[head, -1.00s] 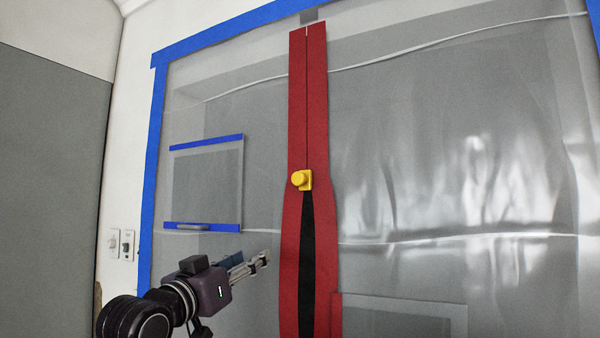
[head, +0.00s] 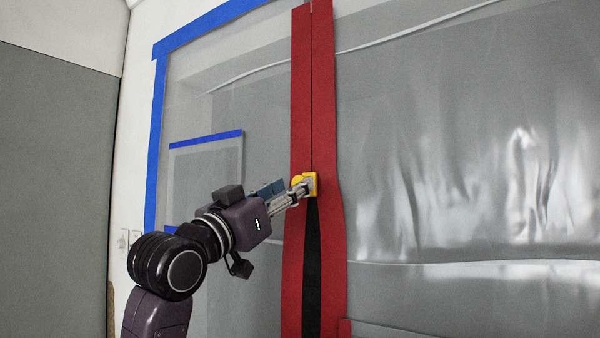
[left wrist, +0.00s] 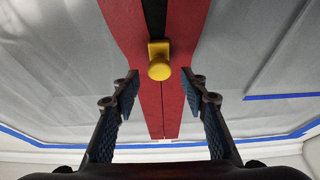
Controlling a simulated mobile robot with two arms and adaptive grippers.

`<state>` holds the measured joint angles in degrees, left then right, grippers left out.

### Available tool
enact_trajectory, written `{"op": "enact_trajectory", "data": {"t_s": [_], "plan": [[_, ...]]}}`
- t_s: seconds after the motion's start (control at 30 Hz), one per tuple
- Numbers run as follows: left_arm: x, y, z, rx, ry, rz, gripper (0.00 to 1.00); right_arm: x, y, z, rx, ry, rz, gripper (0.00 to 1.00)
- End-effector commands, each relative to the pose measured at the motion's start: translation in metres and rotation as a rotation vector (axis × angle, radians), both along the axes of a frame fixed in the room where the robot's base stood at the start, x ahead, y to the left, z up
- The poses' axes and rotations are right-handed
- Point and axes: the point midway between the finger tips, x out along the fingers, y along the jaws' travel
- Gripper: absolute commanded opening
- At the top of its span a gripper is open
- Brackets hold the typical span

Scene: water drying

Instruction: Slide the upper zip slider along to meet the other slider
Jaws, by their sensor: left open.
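A yellow zip slider (head: 313,183) with a round knob sits on the red zip strip (head: 325,110). The strip is closed above it and parted below it, showing a black gap (head: 313,260). My left gripper (head: 299,186) is at the slider and partly covers it. In the left wrist view, my left gripper (left wrist: 159,80) is open, one finger to each side of the zip line, with the yellow knob (left wrist: 159,70) between and just beyond the fingertips. No grip on it shows. Only one slider is in view. My right gripper is not in view.
Clear plastic sheeting (head: 440,120) hangs on both sides of the strip, edged with blue tape (head: 156,140). A taped panel (head: 205,165) lies behind my left arm. A white wall with a switch plate (head: 130,238) is at the left.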

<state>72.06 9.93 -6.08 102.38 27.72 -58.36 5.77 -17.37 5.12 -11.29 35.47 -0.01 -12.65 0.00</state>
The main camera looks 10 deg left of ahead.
Motion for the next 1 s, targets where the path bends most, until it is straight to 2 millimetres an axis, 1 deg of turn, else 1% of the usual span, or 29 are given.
{"op": "enact_trajectory", "data": {"t_s": [0.03,0.1,0.2,0.27,0.5,0.6,0.93,0.97,1.0], "plan": [[0.008,-0.004,0.007,0.001,0.005,-0.001,0.4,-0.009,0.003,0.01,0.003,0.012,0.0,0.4],[0.016,-0.007,0.01,0.001,0.005,0.0,0.4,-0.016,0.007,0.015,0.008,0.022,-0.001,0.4],[0.025,-0.011,0.012,0.001,0.004,-0.001,0.4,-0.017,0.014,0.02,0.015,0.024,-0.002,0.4],[0.028,-0.012,0.013,0.002,0.004,0.0,0.4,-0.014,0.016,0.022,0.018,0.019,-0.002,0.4],[0.031,-0.013,0.012,0.002,0.0,0.001,0.4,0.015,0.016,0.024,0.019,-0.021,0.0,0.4],[0.031,-0.013,0.012,0.001,0.001,0.0,0.39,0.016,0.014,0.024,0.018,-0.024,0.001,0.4],[0.031,-0.013,0.012,0.002,0.001,0.0,0.03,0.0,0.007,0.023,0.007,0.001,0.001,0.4],[0.031,-0.013,0.012,0.002,0.001,0.0,0.0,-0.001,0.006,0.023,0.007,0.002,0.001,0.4],[0.031,-0.013,0.012,0.002,0.001,0.0,0.0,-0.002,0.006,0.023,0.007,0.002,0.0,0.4]]}}
